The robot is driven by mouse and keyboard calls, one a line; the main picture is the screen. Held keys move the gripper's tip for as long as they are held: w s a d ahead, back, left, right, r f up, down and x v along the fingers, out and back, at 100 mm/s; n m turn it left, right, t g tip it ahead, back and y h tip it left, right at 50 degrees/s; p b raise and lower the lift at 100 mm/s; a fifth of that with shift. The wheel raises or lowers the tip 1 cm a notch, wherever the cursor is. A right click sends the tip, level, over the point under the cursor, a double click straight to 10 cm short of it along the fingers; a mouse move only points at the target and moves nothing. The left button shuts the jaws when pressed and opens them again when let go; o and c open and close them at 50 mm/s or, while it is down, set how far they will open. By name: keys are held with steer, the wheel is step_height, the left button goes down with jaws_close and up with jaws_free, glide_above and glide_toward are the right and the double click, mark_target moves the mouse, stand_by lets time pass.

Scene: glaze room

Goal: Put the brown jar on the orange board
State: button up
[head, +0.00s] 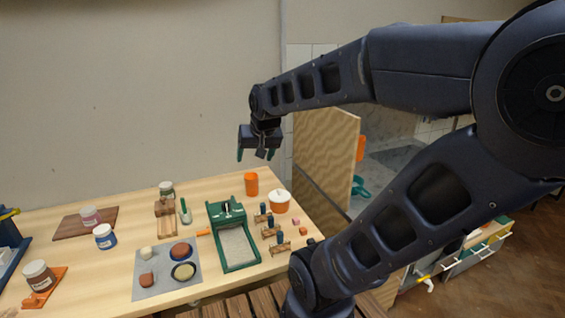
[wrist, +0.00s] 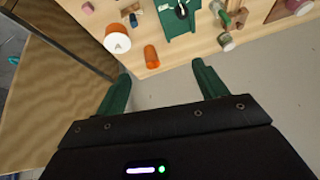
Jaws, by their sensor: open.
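The brown jar (head: 38,274), with a pale label, is at the near left of the table in the head view. It appears upright on the orange board (head: 60,276), which shows to its right and below it. The jar hides part of the board, so the exact contact is hard to tell. My gripper (head: 256,156) is open and empty, raised above the back of the table, far to the right of the jar. In the wrist view its green fingers (wrist: 160,80) are apart with nothing between them. Neither the jar nor the orange board shows there.
A blue-labelled jar (head: 104,237) and a pink jar (head: 90,216) on a brown board (head: 66,230) stand nearby. A grey mat (head: 150,290) holds several small pieces. A green tray (head: 240,264), an orange cylinder (head: 251,184) and a white-lidded tub (head: 279,201) stand farther right.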

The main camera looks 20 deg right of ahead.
steer(key=s+d+n+g, duration=0.1)
steer(key=s+d, duration=0.4)
steer(key=s, duration=0.2)
steer(key=shift+s+d+h, duration=0.15)
steer(key=shift+s+h, duration=0.2)
steer(key=shift+h, duration=0.05)
